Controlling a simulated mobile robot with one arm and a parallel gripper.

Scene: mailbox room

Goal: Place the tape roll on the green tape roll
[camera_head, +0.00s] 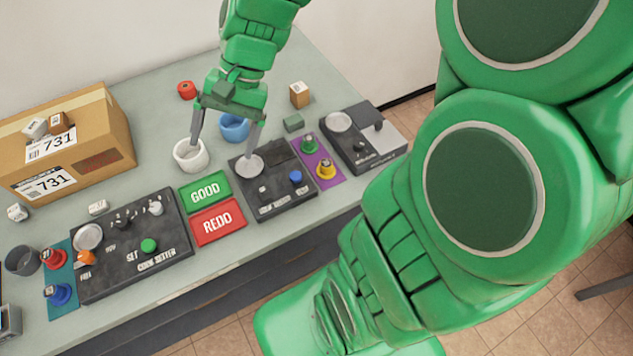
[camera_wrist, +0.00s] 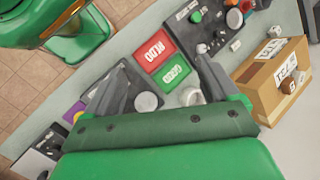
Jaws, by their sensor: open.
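A small red ring-like roll (camera_head: 187,90) lies at the back of the table, behind and left of my gripper; it looks like a tape roll. I cannot make out a green tape roll in either view. My gripper (camera_head: 221,148) is open over the middle of the table, its fingers wide apart with nothing between them. In the head view, its left finger is by a white cup (camera_head: 190,155) and its right finger is over a black control box (camera_head: 272,182). The wrist view also shows the open fingers (camera_wrist: 163,60).
A blue cup (camera_head: 234,128) stands behind the fingers. A cardboard box (camera_head: 95,150) is at left, with small cubes on top. Green GOOD (camera_head: 205,191) and red REDO (camera_head: 217,221) pads lie in front. A wooden cube (camera_head: 299,95) and green block (camera_head: 293,122) are at right.

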